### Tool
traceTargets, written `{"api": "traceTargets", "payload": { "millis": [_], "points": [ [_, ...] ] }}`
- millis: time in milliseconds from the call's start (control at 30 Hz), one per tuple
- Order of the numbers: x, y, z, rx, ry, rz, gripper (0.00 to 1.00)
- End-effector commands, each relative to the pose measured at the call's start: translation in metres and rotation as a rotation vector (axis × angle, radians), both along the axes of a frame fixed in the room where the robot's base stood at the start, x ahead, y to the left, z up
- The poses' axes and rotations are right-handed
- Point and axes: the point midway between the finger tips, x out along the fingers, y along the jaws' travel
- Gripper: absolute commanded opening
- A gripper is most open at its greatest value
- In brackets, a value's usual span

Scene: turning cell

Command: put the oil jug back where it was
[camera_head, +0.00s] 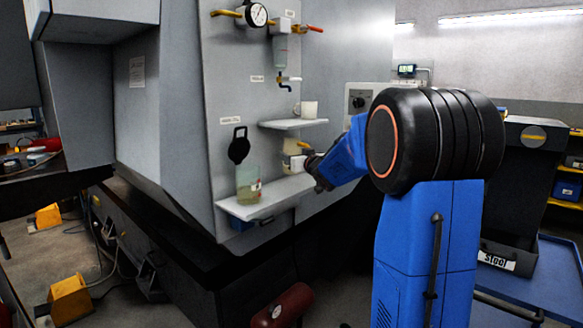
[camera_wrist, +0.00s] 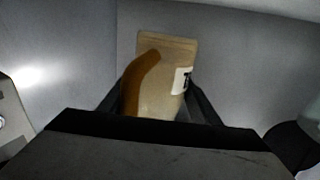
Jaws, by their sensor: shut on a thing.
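The jug in my gripper is cream-tan with an orange-brown handle and a white label with a dark mark; I take it for the oil jug (camera_wrist: 160,99). It also shows in the head view (camera_head: 291,150), at the right end of the lower shelf (camera_head: 262,207). My gripper (camera_wrist: 158,92) is shut on it, one finger on each side. In the head view my gripper (camera_head: 304,164) reaches it from the right and hides part of it. The jug looks upright. I cannot tell whether its base touches the shelf.
A clear jug of greenish liquid (camera_head: 247,187) with a black top stands on the lower shelf's left end. The upper shelf (camera_head: 292,124) holds a white mug (camera_head: 309,109). Above hang a gauge (camera_head: 257,15) and a red-handled valve (camera_head: 314,29). The lower shelf's middle is clear.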

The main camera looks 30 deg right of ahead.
Motion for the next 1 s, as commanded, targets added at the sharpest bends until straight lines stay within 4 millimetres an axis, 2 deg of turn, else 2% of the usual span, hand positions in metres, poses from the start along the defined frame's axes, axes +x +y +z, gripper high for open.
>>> {"api": "traceTargets", "payload": {
  "millis": [267, 500, 933, 967, 1000],
  "points": [
    [0.0, 0.0, -0.015, 0.001, 0.001, 0.0, 0.27],
    [0.002, 0.001, -0.044, 0.001, 0.001, 0.001, 0.27],
    [0.003, 0.001, -0.049, -0.001, 0.0, 0.0, 0.27],
    [0.003, 0.001, -0.049, -0.001, 0.001, 0.0, 0.61],
    [0.003, 0.001, -0.049, -0.001, 0.0, 0.0, 0.71]
  ]
}}
